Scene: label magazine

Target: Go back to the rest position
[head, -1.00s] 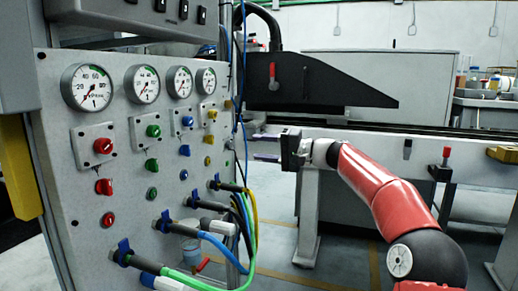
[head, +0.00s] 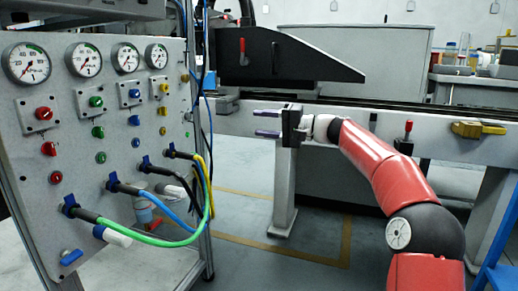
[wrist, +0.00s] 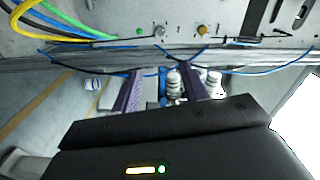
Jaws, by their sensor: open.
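My gripper (head: 268,123) shows in the head view right of the control panel, at the end of my red arm. Its two purple fingers point left toward the panel, apart from each other and with nothing between them. In the wrist view the two fingers (wrist: 160,88) are spread, with the panel's edge and blue cables beyond them. The grey control panel (head: 120,165) carries gauges, coloured knobs and hoses at the left of the head view. My gripper is clear of the panel and its hoses.
Green, blue and yellow hoses (head: 160,238) bulge out from the panel's lower right. A long grey rail or bench (head: 345,118) runs behind my gripper, with a black wedge-shaped guard (head: 290,60) above. A yellow part (head: 478,129) sits at the right. Open floor lies below my gripper.

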